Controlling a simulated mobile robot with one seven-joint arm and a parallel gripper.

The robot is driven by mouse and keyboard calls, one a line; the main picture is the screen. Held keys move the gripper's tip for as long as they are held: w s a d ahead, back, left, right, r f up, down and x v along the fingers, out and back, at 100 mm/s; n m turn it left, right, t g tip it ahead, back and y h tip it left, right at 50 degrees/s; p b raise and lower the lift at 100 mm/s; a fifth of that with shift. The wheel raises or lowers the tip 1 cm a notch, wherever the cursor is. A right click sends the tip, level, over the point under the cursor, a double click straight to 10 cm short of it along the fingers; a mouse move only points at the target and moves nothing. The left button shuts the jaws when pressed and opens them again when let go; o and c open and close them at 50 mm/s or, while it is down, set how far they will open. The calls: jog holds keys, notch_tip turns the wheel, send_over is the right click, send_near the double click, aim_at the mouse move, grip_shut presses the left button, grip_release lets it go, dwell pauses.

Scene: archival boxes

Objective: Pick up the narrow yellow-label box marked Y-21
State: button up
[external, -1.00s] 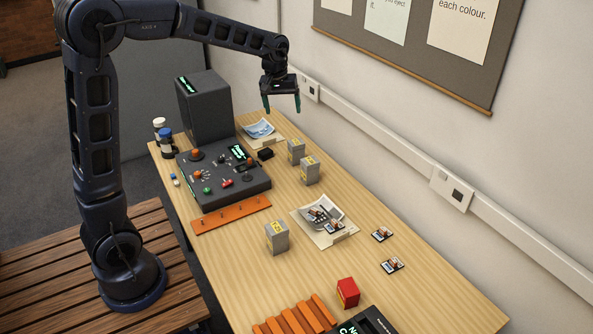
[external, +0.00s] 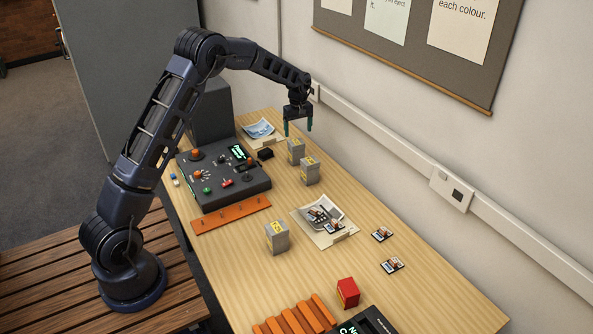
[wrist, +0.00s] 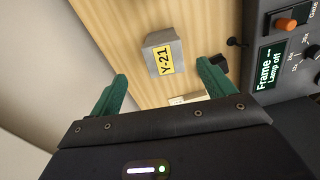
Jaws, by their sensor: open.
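In the wrist view a narrow grey box (wrist: 163,38) with a yellow label marked Y-21 stands ahead of my gripper (wrist: 162,85), between the lines of its two green fingers. My gripper is open and empty. In the external view my gripper (external: 298,127) hangs fingers down just above the farther of two small grey boxes (external: 296,151) near the wall. That box appears to be the Y-21 one, but its marking is too small to read there.
A similar grey box (external: 310,171) stands close in front, another (external: 277,238) nearer the camera. A control panel (external: 225,180) lies to the left, a small black block (external: 265,153) beside the far box. The wall (external: 400,120) runs close along the right.

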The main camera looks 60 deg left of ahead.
aim_at(298, 142)
jog(key=shift+a+f, duration=0.15)
jog(key=shift+f, duration=0.45)
notch_tip(298, 142, down, 5)
jog(key=shift+r, duration=0.1)
jog(key=shift+s+a+f, duration=0.1)
jog(key=shift+a+f, duration=0.05)
jog(key=shift+f, duration=1.15)
jog(key=shift+s+a+f, duration=0.1)
jog(key=shift+a+f, duration=0.05)
jog(key=shift+f, duration=1.15)
jog(key=c, duration=1.2)
